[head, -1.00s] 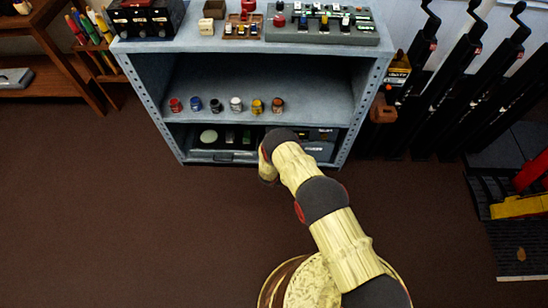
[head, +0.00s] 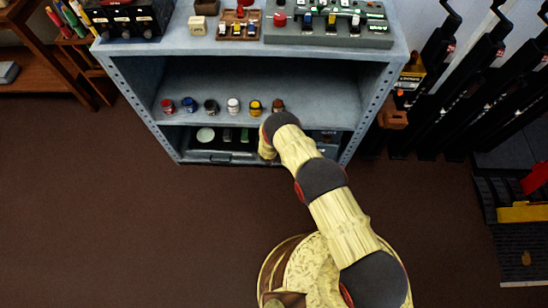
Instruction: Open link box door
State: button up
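I cannot tell for certain which thing is the link box, and no door can be made out clearly. A dark box (head: 131,17) with small white marks stands on the left of the shelf unit's top. On the low shelf lies a flat grey case (head: 215,156) with a round pale disc and small green pieces above it. My arm reaches forward to the front of this low shelf, and its outer end covers the right part of it. My gripper is hidden behind my own arm, so its fingers and any contact do not show.
The blue-grey shelf unit (head: 262,95) holds several small jars on its middle shelf. A grey panel with switches (head: 328,30) stands on top. Tall black levers (head: 470,80) stand at the right. The brown floor (head: 130,230) in front is clear.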

jog(key=b+x, duration=0.3)
jog(key=x, duration=0.3)
jog(key=shift+f+b, duration=0.15)
jog(key=shift+b, duration=0.2)
jog(key=shift+c, duration=0.6)
grip_shut()
